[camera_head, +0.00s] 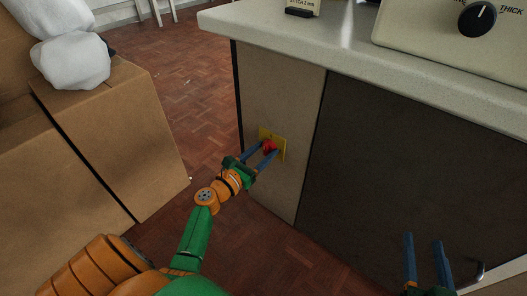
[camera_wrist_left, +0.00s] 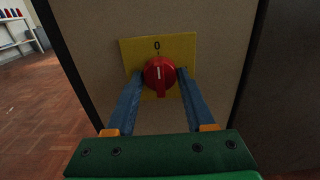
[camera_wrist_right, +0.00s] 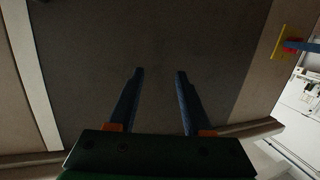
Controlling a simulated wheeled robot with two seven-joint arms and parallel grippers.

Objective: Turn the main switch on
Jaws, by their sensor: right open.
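The main switch is a red round knob (camera_wrist_left: 159,74) on a yellow plate (camera_wrist_left: 185,47) fixed to the beige side panel of the counter. A "0" is marked above the knob, and its white line stands upright, in line with the "0". In the head view the knob (camera_head: 269,146) shows between the fingers of my left gripper (camera_head: 267,150). My left gripper (camera_wrist_left: 162,76) is open, with one blue finger on each side of the knob; contact is not clear. My right gripper (camera_head: 424,240) is open and empty before the dark cabinet door; it also shows in the right wrist view (camera_wrist_right: 159,74).
The pale countertop (camera_head: 330,50) overhangs the panel and carries a machine with a black dial (camera_head: 478,19). Cardboard boxes (camera_head: 120,150) with white bags stand on the left. A door handle (camera_head: 479,272) is near my right gripper. Parquet floor (camera_head: 195,95) is open between.

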